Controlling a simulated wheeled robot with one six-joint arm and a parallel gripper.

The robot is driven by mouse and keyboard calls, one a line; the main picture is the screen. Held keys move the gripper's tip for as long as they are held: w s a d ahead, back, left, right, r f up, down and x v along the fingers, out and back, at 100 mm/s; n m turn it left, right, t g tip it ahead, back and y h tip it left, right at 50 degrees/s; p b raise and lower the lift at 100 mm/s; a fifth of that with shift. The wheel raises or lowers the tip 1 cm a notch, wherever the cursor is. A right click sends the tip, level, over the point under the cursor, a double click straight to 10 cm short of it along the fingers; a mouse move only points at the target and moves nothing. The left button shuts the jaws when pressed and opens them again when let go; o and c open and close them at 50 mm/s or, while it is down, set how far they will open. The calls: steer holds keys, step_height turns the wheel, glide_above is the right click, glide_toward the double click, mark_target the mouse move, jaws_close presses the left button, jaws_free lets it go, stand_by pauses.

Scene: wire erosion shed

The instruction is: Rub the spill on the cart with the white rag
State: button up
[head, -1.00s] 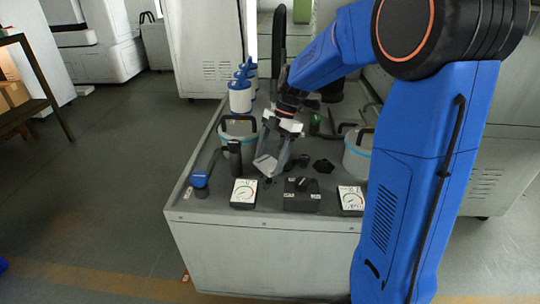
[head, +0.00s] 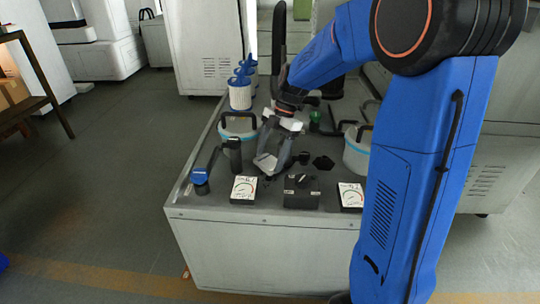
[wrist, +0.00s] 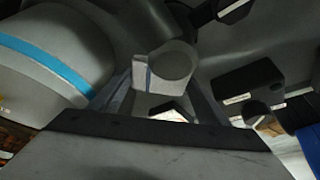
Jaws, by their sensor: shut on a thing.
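The grey cart (head: 260,240) stands in the middle of the head view, its top crowded with things. No other spill is clear, and my gripper hides part of the top.
Along the front edge are a blue-capped item (head: 200,180), a white dial gauge (head: 244,189), a black box (head: 301,191) and another gauge (head: 351,196). Handled pails stand left (head: 238,126) and right (head: 356,150). White-and-blue filters (head: 240,92) stand behind. Floor at left is clear.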

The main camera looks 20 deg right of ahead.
steer(key=shift+f, duration=0.7)
steer(key=shift+s, duration=0.1)
